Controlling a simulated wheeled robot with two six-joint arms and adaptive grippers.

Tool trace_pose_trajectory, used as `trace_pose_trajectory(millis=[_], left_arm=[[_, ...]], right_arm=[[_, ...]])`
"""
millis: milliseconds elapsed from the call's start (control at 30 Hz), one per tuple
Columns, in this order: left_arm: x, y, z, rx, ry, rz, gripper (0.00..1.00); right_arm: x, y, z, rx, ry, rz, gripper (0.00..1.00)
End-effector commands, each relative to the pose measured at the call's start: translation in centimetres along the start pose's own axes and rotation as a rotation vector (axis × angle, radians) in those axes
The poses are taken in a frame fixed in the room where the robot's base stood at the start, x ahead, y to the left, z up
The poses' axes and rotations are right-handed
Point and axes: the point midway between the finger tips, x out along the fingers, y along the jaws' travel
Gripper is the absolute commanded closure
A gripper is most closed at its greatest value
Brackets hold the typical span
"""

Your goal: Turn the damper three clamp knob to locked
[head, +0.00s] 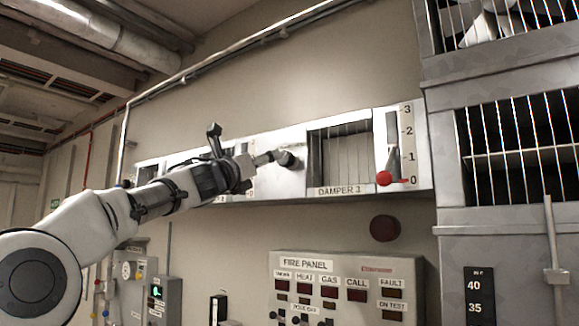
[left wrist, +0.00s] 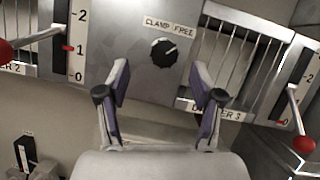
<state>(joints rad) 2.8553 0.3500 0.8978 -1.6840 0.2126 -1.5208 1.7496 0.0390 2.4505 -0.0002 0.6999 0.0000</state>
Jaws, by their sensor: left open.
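The black clamp knob (left wrist: 164,54) sits on a pale panel left of the damper 3 grille, under a label reading CLAMP FREE (left wrist: 168,27). Its white mark points to the upper right, toward FREE. My left gripper (left wrist: 161,82) is open, its two fingers apart below and to either side of the knob, not closed on it. In the head view my left gripper (head: 265,158) reaches the panel close to the knob (head: 288,160), and partly blends with it. The damper 3 label (head: 339,191) is below the grille. My right gripper is not in view.
A lever with a red ball (head: 384,178) stands near 0 on the scale right of the grille. Another red-ball lever (left wrist: 5,52) is left of the knob in the wrist view. The fire panel (head: 345,290) is below; a metal rack (head: 500,90) stands at right.

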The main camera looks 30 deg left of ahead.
Motion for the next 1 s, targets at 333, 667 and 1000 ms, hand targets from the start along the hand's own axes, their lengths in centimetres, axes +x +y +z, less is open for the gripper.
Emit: trace_pose_trajectory(millis=[333,667,1000], left_arm=[[6.6,-0.3,0.2,0.001,0.007,0.000,0.34],[7.3,-0.1,-0.5,0.000,0.007,0.000,0.34],[7.3,-0.2,-0.5,-0.001,0.008,0.000,0.94]], right_arm=[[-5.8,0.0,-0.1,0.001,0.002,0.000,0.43],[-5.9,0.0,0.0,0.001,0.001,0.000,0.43],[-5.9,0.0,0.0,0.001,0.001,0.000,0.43]])
